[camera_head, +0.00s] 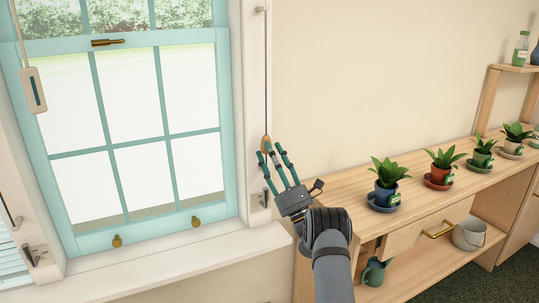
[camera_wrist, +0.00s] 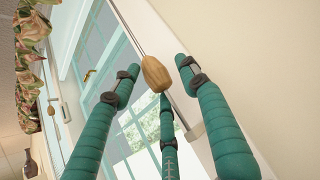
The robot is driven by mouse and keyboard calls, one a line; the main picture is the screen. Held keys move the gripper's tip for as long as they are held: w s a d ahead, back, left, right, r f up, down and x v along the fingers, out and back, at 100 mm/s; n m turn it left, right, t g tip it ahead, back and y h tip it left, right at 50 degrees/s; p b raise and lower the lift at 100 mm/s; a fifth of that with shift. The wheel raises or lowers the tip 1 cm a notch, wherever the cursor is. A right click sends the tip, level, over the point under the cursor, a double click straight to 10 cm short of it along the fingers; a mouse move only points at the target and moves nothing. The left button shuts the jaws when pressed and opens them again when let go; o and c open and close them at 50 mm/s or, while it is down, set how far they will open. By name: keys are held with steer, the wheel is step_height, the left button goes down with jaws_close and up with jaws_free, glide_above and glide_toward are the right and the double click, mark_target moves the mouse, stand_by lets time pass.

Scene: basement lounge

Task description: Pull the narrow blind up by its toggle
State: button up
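A wooden toggle (camera_head: 266,141) hangs on a thin cord (camera_head: 266,70) along the right side of the window frame. In the wrist view the toggle (camera_wrist: 156,73) is tan and acorn-shaped. My gripper (camera_head: 271,150) is at the toggle, its three teal fingers pointing up. In the wrist view the fingers (camera_wrist: 159,80) are spread around the toggle, with gaps visible at its left and right sides. I cannot tell whether the lower finger touches it. A slatted blind (camera_head: 10,265) shows partly at the lower left edge; I cannot tell which blind the toggle's cord works.
A teal sash window (camera_head: 150,155) with a white sill (camera_head: 180,262) stands left of my gripper. A wooden sideboard (camera_head: 335,190) with several potted plants is at the right. A metal cleat (camera_head: 264,199) sits below the cord. A pale tag-shaped pull (camera_head: 33,90) hangs upper left.

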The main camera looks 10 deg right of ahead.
steer(key=shift+a, duration=0.15)
steer(key=v, duration=1.2)
stand_by(0.3)
